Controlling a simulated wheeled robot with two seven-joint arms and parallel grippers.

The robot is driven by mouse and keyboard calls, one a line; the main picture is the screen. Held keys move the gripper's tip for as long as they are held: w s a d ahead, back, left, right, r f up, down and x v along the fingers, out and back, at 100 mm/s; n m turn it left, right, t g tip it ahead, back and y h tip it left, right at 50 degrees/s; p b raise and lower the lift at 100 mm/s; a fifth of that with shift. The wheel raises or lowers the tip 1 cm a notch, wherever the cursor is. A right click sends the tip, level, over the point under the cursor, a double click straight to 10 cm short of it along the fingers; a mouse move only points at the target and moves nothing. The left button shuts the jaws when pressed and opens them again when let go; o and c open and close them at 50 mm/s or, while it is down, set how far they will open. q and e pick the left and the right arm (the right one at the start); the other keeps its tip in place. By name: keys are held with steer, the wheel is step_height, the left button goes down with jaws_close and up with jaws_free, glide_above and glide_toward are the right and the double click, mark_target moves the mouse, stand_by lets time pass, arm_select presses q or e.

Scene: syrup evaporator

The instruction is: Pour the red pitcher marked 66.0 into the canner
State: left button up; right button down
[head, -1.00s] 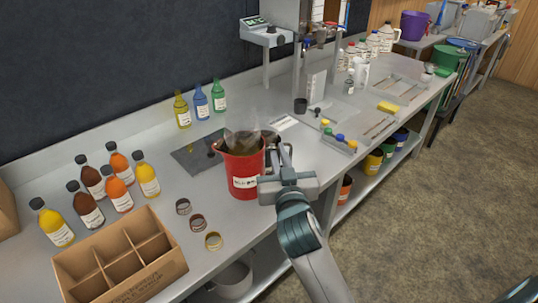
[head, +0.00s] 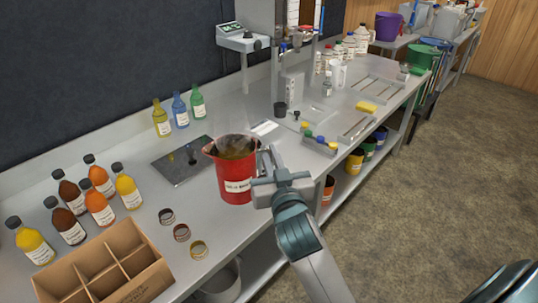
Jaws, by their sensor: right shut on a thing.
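The red pitcher (head: 233,188) has a white label, too small to read here, and brownish liquid inside. It is upright at the bench's front edge, with faint steam over it. My right gripper (head: 266,164) is shut on the pitcher at its right side, where the handle is. I cannot tell whether the pitcher's base touches the bench. A grey metal upright unit (head: 265,70) with taps stands at the back of the bench; I cannot tell whether it is the canner. My left gripper is not in view.
A divided cardboard box (head: 105,265) and several bottles (head: 72,197) stand at the left. Three jar rings (head: 181,232) lie in front of a dark plate (head: 180,163). Coloured buckets (head: 354,163) sit on the lower shelf.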

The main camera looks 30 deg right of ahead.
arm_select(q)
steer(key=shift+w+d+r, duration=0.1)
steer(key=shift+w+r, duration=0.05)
arm_select(e)
steer(key=shift+r, duration=0.1)
arm_select(q)
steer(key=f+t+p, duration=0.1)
steer(key=p, duration=0.1)
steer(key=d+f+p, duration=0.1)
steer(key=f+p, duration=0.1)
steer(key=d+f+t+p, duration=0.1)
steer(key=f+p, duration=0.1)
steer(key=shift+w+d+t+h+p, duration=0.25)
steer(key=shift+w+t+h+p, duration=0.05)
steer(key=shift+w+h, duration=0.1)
arm_select(e)
steer(key=s+a+f+n+y, duration=0.1)
steer(key=s+a+n+y, duration=0.2)
steer(key=s+a, duration=0.4)
steer(key=s+y, duration=0.1)
steer(key=s, duration=0.5)
steer(key=shift+a+f+t+y, duration=0.3)
steer(key=shift+a, duration=0.1)
steer(key=shift+s, duration=0.1)
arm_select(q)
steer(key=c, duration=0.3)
